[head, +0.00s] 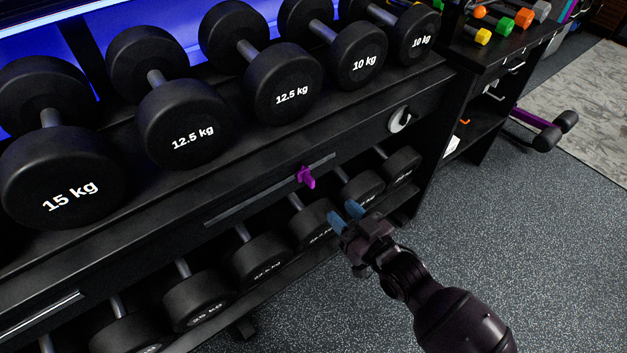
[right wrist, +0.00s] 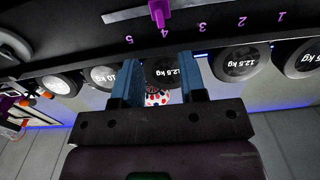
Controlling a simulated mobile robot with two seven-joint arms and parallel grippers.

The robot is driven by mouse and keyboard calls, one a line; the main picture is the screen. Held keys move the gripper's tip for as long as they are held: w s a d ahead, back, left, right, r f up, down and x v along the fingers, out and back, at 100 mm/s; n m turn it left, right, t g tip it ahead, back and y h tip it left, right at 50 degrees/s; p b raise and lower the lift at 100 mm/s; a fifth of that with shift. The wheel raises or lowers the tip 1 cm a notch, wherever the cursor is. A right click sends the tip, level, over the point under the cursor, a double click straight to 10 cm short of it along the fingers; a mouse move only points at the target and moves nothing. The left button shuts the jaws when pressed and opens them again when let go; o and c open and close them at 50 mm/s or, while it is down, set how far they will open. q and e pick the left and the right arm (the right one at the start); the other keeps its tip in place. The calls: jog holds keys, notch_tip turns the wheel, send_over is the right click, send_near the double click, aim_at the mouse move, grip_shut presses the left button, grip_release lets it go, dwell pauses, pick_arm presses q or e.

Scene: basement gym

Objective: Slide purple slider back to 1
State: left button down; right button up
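The purple slider (head: 306,178) sticks out of a long slot in the rack's front rail, toward the slot's right end in the head view. In the right wrist view the slider (right wrist: 158,12) is at the top, closest to the 4 of the purple numbers (right wrist: 203,27), which run 5 to 1 from left to right and appear upside down. My right gripper (head: 345,215) is below and right of the slider in the head view, apart from it. Its blue fingers (right wrist: 160,58) are spread with nothing gripped. My left gripper is out of view.
Black dumbbells (head: 185,122) fill the rack's upper shelf, and more (head: 262,258) stand on the lower one, close to my right gripper. A round silver knob (head: 399,119) sits right of the slot. The speckled floor (head: 500,230) at right is open.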

aim_at(313, 183)
jog(key=b+x, duration=0.2)
jog(key=x, duration=0.8)
jog(key=shift+s+f, duration=0.1)
jog(key=shift+w+a, duration=0.25)
jog(key=shift+w, duration=0.2)
jog(key=shift+c, duration=0.3)
grip_shut()
